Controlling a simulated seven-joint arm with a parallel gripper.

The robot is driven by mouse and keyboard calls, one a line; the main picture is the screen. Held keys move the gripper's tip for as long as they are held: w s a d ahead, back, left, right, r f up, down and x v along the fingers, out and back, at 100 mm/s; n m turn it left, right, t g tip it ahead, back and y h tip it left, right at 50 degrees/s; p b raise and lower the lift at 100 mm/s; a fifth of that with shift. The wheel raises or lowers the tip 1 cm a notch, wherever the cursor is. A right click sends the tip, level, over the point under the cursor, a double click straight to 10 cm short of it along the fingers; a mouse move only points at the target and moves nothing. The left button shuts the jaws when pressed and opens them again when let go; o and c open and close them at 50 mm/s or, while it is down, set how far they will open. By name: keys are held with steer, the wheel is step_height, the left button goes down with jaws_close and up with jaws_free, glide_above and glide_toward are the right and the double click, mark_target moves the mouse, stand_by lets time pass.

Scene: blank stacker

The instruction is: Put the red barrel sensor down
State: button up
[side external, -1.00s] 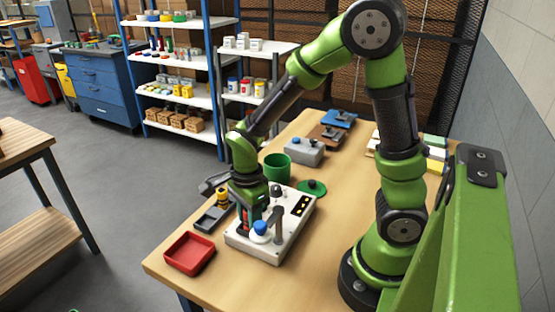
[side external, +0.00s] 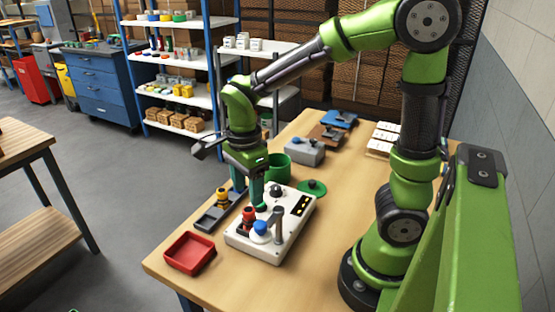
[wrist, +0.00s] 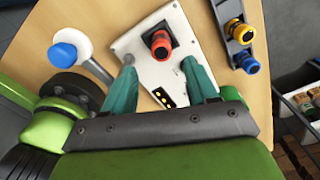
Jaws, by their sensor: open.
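The red barrel sensor (side external: 249,216) stands on the white panel box (side external: 240,240), beside a blue round cap (side external: 261,228). In the wrist view the red sensor (wrist: 159,44), with its dark round end, is seen from above on the white plate (wrist: 145,70). My gripper (side external: 249,197) is open and empty above the red sensor. In the wrist view its two green fingers (wrist: 160,63) are apart, on either side of the sensor's line and clear of it. Whether the sensor sits in a hole is hidden.
A grey tray (side external: 207,223) with a yellow-topped part (side external: 222,195) lies left of the panel. A red bin (side external: 189,253) is in front. A grey post (side external: 278,224) rises from the panel. A green cup (side external: 278,166) and green lid (side external: 312,187) stand behind.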

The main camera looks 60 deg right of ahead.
mark_target(249, 209)
steer(key=s+a+r+n+t+y, duration=0.1)
steer(key=s+r+n+t, duration=0.2)
steer(key=n, duration=0.6)
steer(key=s+r+n+t+y, duration=0.1)
steer(key=s+r+n+t, duration=0.3)
steer(key=r+n, duration=0.3)
steer(key=shift+a+n, duration=0.35)
steer(key=shift+n, duration=0.85)
